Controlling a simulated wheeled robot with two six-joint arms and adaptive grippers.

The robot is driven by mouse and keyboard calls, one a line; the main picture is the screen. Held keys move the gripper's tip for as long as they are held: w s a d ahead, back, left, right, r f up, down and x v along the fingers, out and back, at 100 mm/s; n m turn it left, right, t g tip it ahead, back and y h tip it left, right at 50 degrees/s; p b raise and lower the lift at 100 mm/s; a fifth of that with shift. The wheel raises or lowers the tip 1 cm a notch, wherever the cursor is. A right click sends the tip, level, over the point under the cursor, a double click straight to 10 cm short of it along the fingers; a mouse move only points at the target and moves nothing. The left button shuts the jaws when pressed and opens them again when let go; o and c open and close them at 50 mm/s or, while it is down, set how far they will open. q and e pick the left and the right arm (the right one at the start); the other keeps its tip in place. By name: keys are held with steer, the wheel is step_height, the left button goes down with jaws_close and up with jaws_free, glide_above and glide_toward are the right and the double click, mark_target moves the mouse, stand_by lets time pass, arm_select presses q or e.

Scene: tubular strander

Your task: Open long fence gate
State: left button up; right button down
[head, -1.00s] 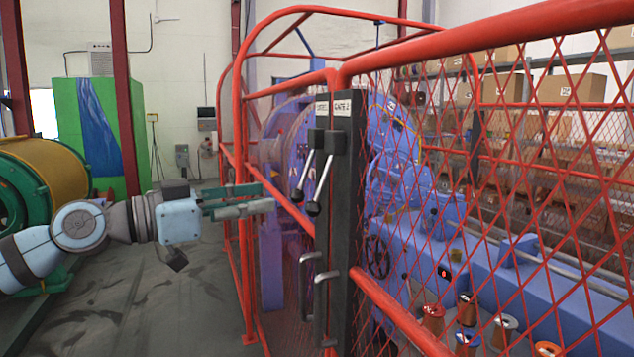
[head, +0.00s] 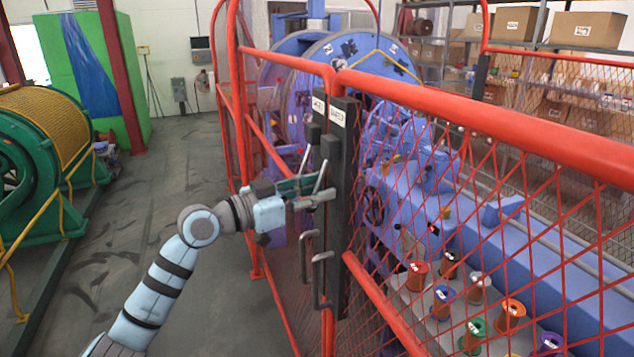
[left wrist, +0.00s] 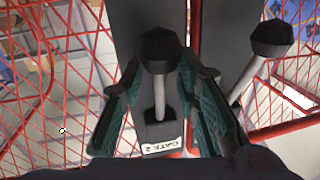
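The fence gate is red tube frame (head: 480,122) with red mesh, closed against the neighbouring panel at two dark posts. Each post carries a white label (head: 337,116), a lever with a black knob, and a grey pull handle (head: 321,280). One lever's shaft (head: 320,177) slants down toward my left gripper (head: 318,197). In the left wrist view, the green fingers (left wrist: 158,68) stand open on both sides of one black lever knob (left wrist: 160,50); contact is unclear. Its label (left wrist: 162,147) seems to read GATE 2. The other knob (left wrist: 272,38) is outside the fingers. My right gripper is out of view.
Behind the mesh are the blue strander machine (head: 450,225) and several coloured spools (head: 417,276). A green and yellow drum machine (head: 50,150) stands at the left. Grey floor (head: 115,260) between it and the fence is clear.

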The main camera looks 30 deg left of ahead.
arm_select(q)
steer(key=shift+w, duration=0.1)
jaws_close()
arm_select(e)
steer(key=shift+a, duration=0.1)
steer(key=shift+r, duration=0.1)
